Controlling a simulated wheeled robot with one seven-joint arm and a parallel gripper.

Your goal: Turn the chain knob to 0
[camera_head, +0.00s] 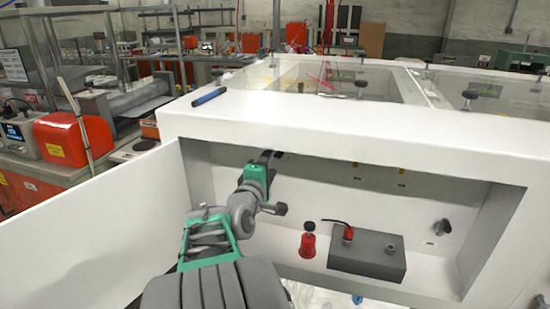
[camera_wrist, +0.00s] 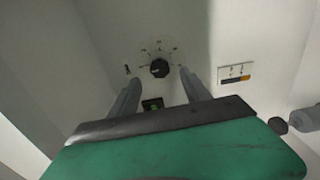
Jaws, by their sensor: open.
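In the wrist view a black round knob (camera_wrist: 160,68) with a printed dial around it sits on the white back wall. I take it to be the chain knob, but its label is too small to read. My gripper (camera_wrist: 156,82) is open, with one grey finger on each side just below the knob. I cannot tell whether the fingers touch it. In the head view my gripper (camera_head: 268,158) reaches into the upper left of the white box's recess (camera_head: 345,175) and hides the knob.
A grey box with a red button (camera_head: 367,254) and a red bottle-like object (camera_head: 308,241) stand on the recess floor. Another dark knob (camera_head: 442,227) is on the back wall at right. An open white panel (camera_head: 100,235) is at left. A blue pen-like object (camera_head: 209,96) lies on top.

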